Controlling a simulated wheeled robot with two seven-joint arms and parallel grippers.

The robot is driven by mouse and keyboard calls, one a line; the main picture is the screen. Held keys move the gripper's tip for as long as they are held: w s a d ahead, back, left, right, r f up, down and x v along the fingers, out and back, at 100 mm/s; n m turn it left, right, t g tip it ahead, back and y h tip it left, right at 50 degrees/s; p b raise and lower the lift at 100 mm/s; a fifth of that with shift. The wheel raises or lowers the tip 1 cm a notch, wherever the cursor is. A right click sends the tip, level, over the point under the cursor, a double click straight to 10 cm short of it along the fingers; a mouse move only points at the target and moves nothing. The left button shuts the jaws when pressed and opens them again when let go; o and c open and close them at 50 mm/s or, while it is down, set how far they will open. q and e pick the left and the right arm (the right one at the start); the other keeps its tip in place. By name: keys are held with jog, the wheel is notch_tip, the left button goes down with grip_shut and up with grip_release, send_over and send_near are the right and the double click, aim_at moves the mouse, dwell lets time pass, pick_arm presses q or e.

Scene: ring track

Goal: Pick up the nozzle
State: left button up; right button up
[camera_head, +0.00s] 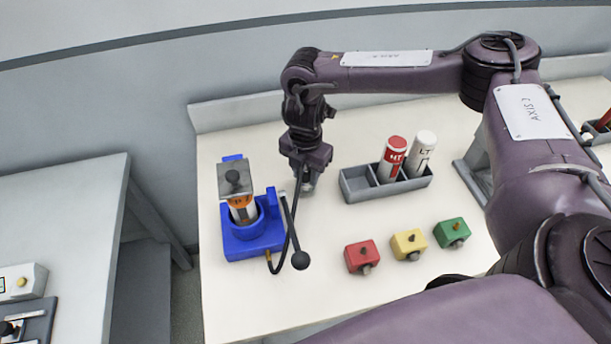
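No part is clearly marked as the nozzle, and I cannot tell for certain which one it is. A blue fixture (250,242) stands at the left of the white table. A thin dark hose with a brass end (268,254) hangs beside the fixture's front right. A lever with a black ball (300,260) stands at its right. My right gripper (307,186) points down just right of the fixture, behind the lever. Its fingers are small and partly hidden. My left gripper is out of view.
Red (361,257), yellow (408,244) and green (452,233) blocks stand in front. The table (330,295) is bare at front left. Another table (60,210) stands left.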

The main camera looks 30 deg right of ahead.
grip_shut()
